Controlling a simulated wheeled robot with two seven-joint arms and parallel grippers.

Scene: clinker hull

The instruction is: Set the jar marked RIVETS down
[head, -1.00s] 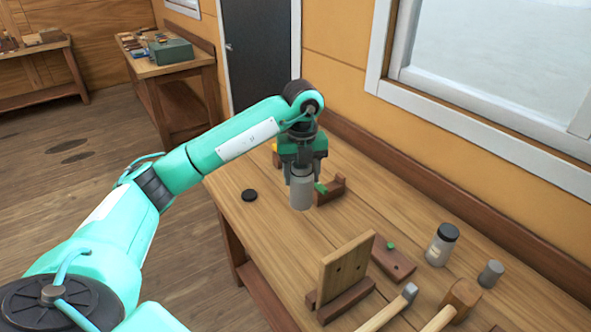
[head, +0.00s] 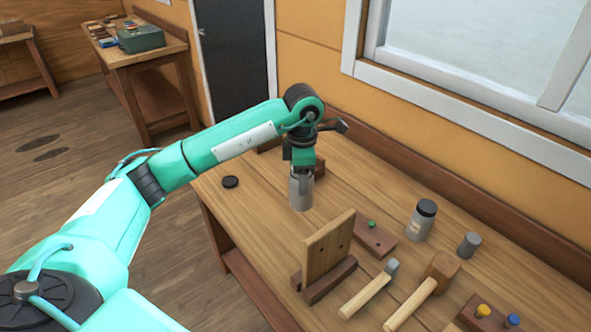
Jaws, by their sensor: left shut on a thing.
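My left gripper (head: 302,172) points down and is shut on a grey, lidless-looking jar (head: 300,196), its fingers at the top of the jar. The jar is upright over the back-left part of the workbench (head: 345,160). I cannot tell whether its base touches the wood. No lettering shows on this jar, so I cannot confirm that it is the one marked RIVETS. A second jar (head: 420,222), with a black lid and a pale label too small to read, stands on the bench to the right. My right gripper is out of view.
A black disc like a lid (head: 230,182) lies near the left edge. An upright wooden board (head: 328,247), a dark block with a green peg (head: 374,238), a grey cylinder (head: 469,244), a mallet (head: 440,270) and a hammer (head: 370,288) occupy the front and right.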

